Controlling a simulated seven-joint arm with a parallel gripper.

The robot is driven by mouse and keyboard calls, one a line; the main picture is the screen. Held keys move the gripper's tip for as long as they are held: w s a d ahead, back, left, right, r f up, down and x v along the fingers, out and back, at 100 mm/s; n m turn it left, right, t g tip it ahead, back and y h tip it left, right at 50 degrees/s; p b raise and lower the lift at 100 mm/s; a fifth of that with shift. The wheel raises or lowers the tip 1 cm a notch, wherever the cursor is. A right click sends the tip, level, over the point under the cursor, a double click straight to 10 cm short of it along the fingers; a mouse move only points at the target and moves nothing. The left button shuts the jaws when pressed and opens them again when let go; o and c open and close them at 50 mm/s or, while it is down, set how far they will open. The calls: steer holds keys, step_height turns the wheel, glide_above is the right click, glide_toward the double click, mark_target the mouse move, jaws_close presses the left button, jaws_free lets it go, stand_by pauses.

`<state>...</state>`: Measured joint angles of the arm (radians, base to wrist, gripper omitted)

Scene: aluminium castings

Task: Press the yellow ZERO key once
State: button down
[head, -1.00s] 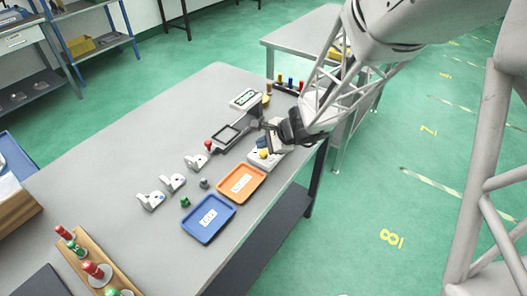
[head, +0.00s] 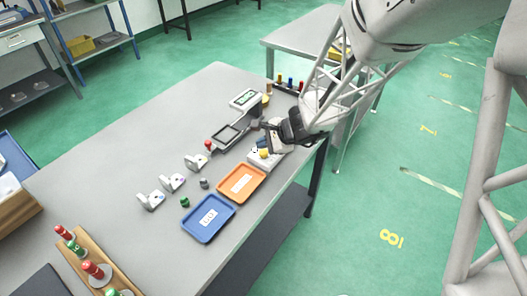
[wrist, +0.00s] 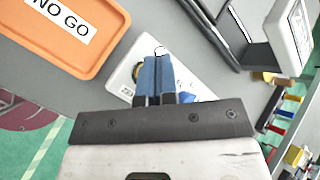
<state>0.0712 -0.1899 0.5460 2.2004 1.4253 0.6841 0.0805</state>
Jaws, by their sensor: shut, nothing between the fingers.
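The yellow ZERO key (head: 264,154) is a round cap on a small white key box (head: 275,161) near the table's right edge. In the wrist view the white box (wrist: 121,76) lies under the fingers, with part of a "ZE" label showing. A blue part (wrist: 187,97) shows just right of the fingers. My gripper (head: 256,148) is shut and empty, its tips over the box close to the yellow key. In the wrist view its blue fingers (wrist: 159,55) are together. Contact cannot be told.
An orange NO GO tray (head: 225,191) and a blue tray (head: 192,229) lie in front of the box. A scale with a display (head: 246,98) stands behind it. Several white castings (head: 172,182) stand to the left. The table's left middle (head: 125,150) is clear.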

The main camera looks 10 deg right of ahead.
mark_target(263, 153)
steer(key=shift+f, duration=0.9)
stand_by(1.5)
steer(key=shift+r, duration=0.9)
steer(key=shift+r, duration=0.15)
stand_by(0.3)
steer(key=shift+r, duration=2.35)
